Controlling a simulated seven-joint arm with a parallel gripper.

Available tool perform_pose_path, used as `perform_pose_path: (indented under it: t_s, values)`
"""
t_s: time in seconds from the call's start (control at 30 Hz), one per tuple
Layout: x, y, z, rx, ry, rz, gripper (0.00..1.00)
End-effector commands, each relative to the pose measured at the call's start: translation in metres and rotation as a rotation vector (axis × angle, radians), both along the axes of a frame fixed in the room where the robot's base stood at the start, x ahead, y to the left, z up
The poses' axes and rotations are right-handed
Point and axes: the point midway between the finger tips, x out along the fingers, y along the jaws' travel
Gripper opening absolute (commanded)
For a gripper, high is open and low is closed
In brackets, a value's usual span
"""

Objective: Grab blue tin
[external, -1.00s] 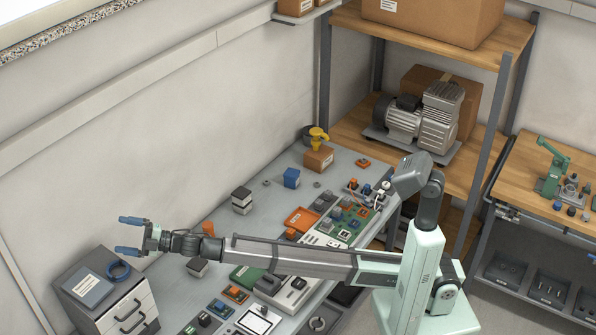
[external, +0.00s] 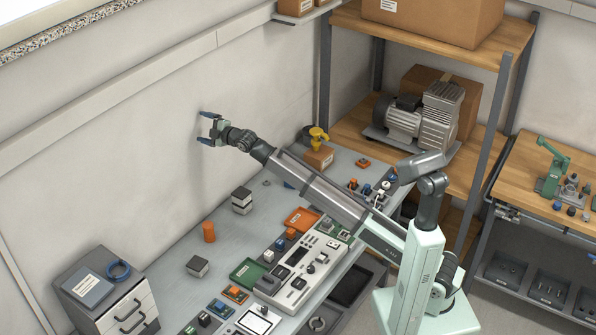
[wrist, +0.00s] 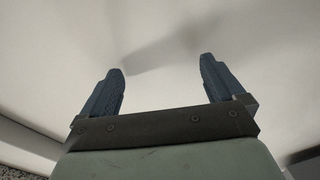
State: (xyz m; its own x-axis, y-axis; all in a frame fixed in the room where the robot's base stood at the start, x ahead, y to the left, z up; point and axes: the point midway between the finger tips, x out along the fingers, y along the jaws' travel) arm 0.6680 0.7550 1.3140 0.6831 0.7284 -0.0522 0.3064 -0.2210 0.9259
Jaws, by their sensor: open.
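The blue tin stands on the grey bench in the external view, mostly hidden behind my arm; only a small blue part (external: 288,184) shows at the arm's edge. My gripper (external: 204,128) is open and empty, raised in front of the pale wall, up and to the left of the tin in the picture. In the wrist view its two blue fingers (wrist: 161,65) are wide apart with only bare wall between them; the tin is not in that view.
On the bench (external: 225,228) are an orange cylinder (external: 209,232), stacked grey blocks (external: 242,200), an orange tray (external: 301,220) and a cardboard box (external: 318,158) with a yellow part on top. A drawer unit (external: 107,290) stands at lower left. The wall is close to my gripper.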

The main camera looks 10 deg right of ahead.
Motion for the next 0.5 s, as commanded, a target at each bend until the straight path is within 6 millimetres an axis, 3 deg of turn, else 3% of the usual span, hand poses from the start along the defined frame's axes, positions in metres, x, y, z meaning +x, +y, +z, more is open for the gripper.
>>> perform_pose_path:
  t_s: [0.03,0.27,0.37,0.5]
  values:
    - [0.016,-0.018,-0.001,-0.016,0.013,-0.019,0.96]
    - [0.077,-0.088,-0.022,-0.109,0.106,-0.081,0.96]
    - [0.103,-0.119,-0.043,-0.158,0.186,-0.111,0.96]
    - [0.132,-0.154,-0.092,-0.224,0.389,-0.170,0.96]
